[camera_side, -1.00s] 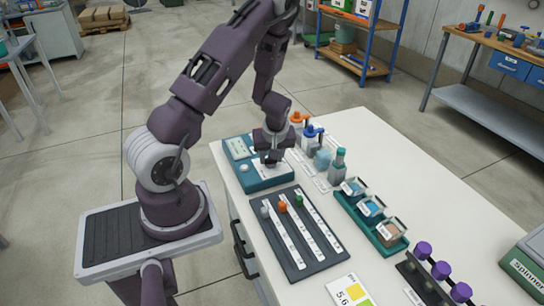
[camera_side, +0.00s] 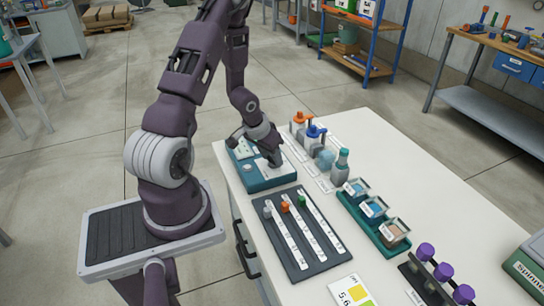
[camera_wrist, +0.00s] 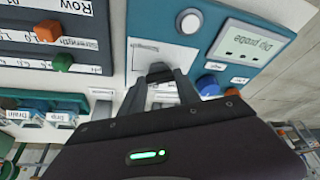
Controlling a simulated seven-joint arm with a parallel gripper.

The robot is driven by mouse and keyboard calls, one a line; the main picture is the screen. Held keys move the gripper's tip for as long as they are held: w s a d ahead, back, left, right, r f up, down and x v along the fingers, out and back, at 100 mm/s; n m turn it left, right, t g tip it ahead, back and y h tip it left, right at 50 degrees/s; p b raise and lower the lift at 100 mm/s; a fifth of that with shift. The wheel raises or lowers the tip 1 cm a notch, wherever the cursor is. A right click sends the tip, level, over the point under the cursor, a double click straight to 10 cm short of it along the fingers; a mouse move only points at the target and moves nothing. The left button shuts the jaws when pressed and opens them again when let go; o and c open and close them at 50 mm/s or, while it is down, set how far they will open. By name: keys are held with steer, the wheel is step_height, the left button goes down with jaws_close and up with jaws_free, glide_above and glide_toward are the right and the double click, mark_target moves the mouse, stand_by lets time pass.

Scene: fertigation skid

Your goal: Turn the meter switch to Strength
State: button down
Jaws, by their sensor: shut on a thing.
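The meter is a teal box (camera_side: 268,184) at the far left end of the white bench. In the wrist view its panel (camera_wrist: 205,50) shows a "Dip probe" screen (camera_wrist: 252,42), a round white button (camera_wrist: 189,21) and blue round parts (camera_wrist: 207,85). My gripper (camera_side: 272,162) reaches down onto the meter, tilted. In the wrist view my gripper (camera_wrist: 162,82) is shut on a dark switch knob (camera_wrist: 160,70) over a pale plate (camera_wrist: 160,50). The fingers hide most of the knob and the plate's markings, so I cannot read the switch setting.
A dark slider board (camera_side: 295,240) with grey, orange and green knobs lies close in front of the meter. Pump bottles (camera_side: 313,138) and a green-topped bottle (camera_side: 341,165) stand right of it. A teal tray of tubs (camera_side: 372,220) is further right. Bare bench lies behind these.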

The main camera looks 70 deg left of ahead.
steer(key=shift+m+h, duration=0.4)
steer(key=shift+m, duration=0.6)
steer(key=c, duration=0.9)
jaws_free()
steer(key=shift+a, duration=0.1)
steer(key=shift+r, duration=0.1)
steer(key=v, duration=0.5)
steer(key=shift+a, duration=0.1)
steer(key=shift+s+d+r, duration=0.1)
steer(key=shift+d+r, duration=0.15)
steer(key=shift+r, duration=0.05)
steer(key=shift+s+r, duration=0.35)
steer(key=shift+r, duration=0.25)
